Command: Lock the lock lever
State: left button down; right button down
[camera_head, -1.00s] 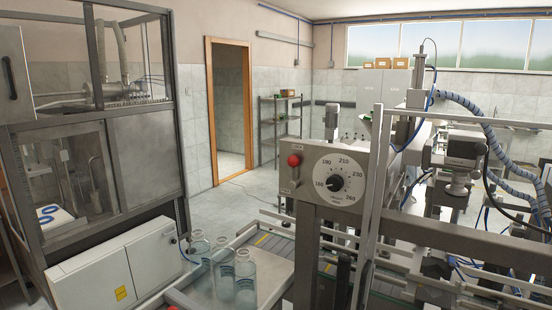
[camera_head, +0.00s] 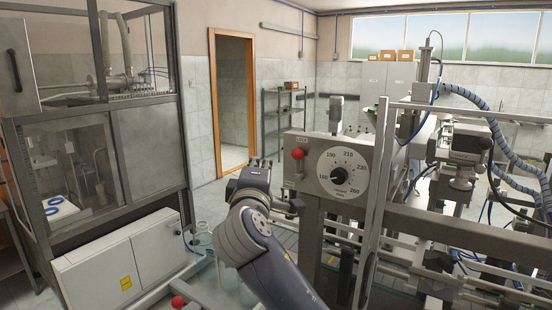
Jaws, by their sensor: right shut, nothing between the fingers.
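The lock lever shows a red ball knob (camera_head: 298,153) on a short stem, under a small label on the grey panel (camera_head: 313,147) of the machine. The panel also carries a round dial (camera_head: 341,174) with a black pointer knob. My right gripper (camera_head: 262,164) is just left of the panel, fingers pointing up and away from me. It is shut and empty, apart from the red knob in the picture. My left gripper is not in view.
Glass bottles (camera_head: 203,240) stand behind my right arm, mostly hidden by it. Another red ball (camera_head: 178,301) shows at the bottom edge. A white cabinet (camera_head: 118,262) is at the lower left. A vertical metal post (camera_head: 383,190) rises right of the dial.

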aim_at(298, 165)
jog(key=w+d+p, duration=0.4)
jog(key=w+p, duration=0.3)
jog(key=w, duration=0.1)
jog(key=shift+d+p, duration=0.4)
jog(key=shift+w+a, duration=0.1)
jog(key=shift+w, duration=0.05)
jog(key=m+b, duration=0.1)
jog(key=b, duration=0.1)
jog(key=d+t+b, duration=0.1)
jog(key=b, duration=0.2)
jog(key=shift+s+f+m, duration=0.1)
jog(key=shift+s+m, duration=0.2)
jog(key=shift+m, duration=0.1)
